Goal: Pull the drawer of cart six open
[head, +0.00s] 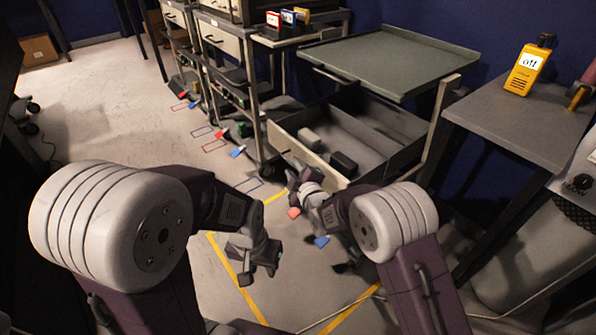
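A cart with a grey-green top (395,60) stands at the centre right; I cannot read a number on it. Its drawer (300,151) is pulled out towards me, and its divided inside shows. A light block (309,138) and a dark block (344,163) lie in it. My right gripper (297,178) is low at the drawer's front panel, close to its lower edge. Its fingers are small and dark, so I cannot tell whether it is shut or touching the panel. My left gripper (258,273) hangs over the floor, apart from the drawer, with its fingers spread and empty.
Another cart with a closed drawer (219,38) stands at the back left. A table (530,120) on the right bears a yellow "off" device (530,68). Red and blue tags lie on the floor near yellow tape (235,275). The left floor is mostly clear.

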